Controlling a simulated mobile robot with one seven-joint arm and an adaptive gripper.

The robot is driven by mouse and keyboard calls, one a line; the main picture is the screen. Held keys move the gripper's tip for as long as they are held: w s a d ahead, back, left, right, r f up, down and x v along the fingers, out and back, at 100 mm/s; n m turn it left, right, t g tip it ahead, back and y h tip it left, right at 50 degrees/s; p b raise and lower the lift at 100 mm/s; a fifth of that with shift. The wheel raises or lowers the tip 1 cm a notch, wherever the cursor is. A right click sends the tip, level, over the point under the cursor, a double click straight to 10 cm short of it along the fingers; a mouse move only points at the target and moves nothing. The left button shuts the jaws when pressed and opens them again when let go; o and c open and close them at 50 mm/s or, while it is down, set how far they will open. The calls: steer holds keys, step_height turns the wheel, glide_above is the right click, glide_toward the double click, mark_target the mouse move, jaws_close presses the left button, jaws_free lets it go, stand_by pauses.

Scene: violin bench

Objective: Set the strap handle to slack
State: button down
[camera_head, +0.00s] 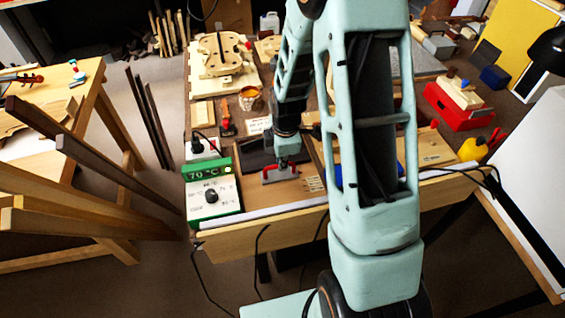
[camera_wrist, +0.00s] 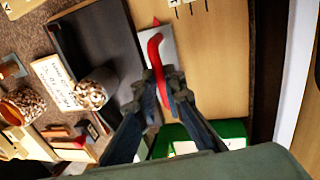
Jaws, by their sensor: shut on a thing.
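The strap handle is a curved red lever; in the wrist view its red bar (camera_wrist: 156,52) stands out beyond my fingertips, over a pale grey plate (camera_wrist: 170,46) on a wooden board. In the head view the red handle (camera_head: 267,177) shows low at the front of the bench, just under my gripper (camera_head: 284,163). In the wrist view my gripper (camera_wrist: 160,88) is closed around the red bar, with a finger on each side. The fingers hide part of the handle. I cannot read any slack mark.
A green control box (camera_head: 212,196) with a knob and a "70 °C" display stands left of the handle. A dark flat panel (camera_head: 258,152) lies behind it. A jar (camera_head: 250,98), a white label card (camera_head: 258,126) and a violin body (camera_head: 222,54) are farther back.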

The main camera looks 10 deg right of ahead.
steer(key=c, duration=2)
jaws_free()
steer(key=shift+w, duration=0.35)
steer(key=shift+s, duration=0.1)
steer(key=shift+r, duration=0.1)
steer(key=r, duration=0.4)
steer(key=s+r, duration=0.1)
steer(key=r, duration=0.2)
steer(key=s+r, duration=0.1)
steer(key=r, duration=0.3)
steer(key=shift+s+r, duration=0.2)
steer(key=shift+r, duration=0.1)
